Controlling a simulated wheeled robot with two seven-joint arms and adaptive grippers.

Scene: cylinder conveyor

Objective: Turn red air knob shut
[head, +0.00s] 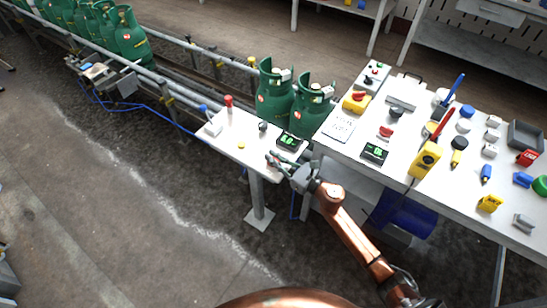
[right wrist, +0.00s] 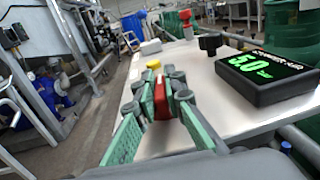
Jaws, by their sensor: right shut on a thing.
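The red air knob (right wrist: 161,98) sits at the near end of a small white panel (right wrist: 205,75), seen in the right wrist view. My right gripper (head: 277,161) reaches this end of the panel in the head view. In the right wrist view its green-padded fingers stand on both sides of the knob and are shut on it. The knob's base is hidden by the fingers. A black display (right wrist: 265,75) with green digits reading about 5.0 sits beside the knob. My left gripper is not in view.
A yellow button (head: 241,146), a black knob (head: 263,127) and a red-topped lever (head: 229,102) stand on the panel. Green gas cylinders (head: 272,96) stand behind it on the conveyor. A crowded white table (head: 350,151) is at the right.

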